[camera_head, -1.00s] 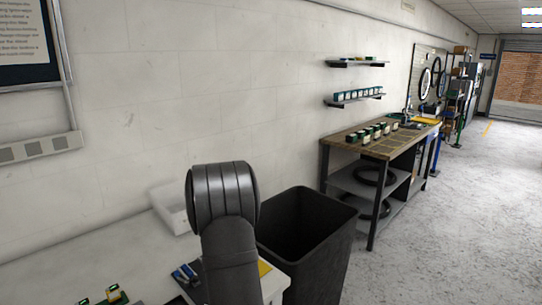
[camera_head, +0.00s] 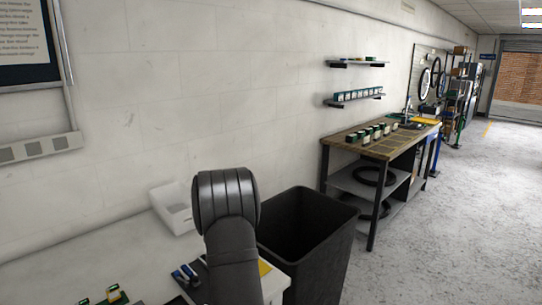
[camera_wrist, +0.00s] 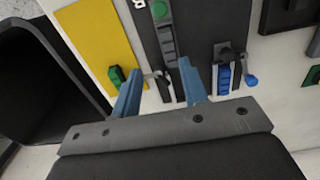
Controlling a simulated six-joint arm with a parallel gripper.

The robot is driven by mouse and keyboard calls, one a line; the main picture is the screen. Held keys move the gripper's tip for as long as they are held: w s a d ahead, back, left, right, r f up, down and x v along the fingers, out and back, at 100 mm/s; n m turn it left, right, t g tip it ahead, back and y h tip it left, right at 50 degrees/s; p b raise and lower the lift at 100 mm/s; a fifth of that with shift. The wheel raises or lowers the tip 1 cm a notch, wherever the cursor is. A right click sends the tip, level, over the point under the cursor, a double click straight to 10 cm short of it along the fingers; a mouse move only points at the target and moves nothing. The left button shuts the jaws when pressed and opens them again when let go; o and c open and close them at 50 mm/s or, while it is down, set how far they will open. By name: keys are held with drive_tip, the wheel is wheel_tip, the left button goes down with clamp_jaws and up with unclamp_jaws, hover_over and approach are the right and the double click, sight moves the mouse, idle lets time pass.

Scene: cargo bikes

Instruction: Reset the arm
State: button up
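My gripper (camera_wrist: 160,90) shows in the wrist view with its two blue fingers spread apart. Nothing is held between them. It hangs over a white bench top, above a dark mat (camera_wrist: 172,15) with a grey tool-like strip bearing a green round end. In the head view my dark arm stands at the lower middle and the gripper itself is out of sight.
A black bin (camera_head: 306,235) stands right of the white bench (camera_head: 130,255); its edge also shows in the wrist view (camera_wrist: 50,60). A yellow panel (camera_wrist: 97,42), a green item (camera_wrist: 116,76) and a blue item (camera_wrist: 226,75) lie near the fingers. A white tray (camera_head: 173,208) is against the wall.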

drive_tip(key=w+d, duration=0.3)
drive_tip(key=d, duration=0.4)
drive_tip(key=shift+w+f, duration=0.15)
drive_tip(key=shift+w, duration=0.1)
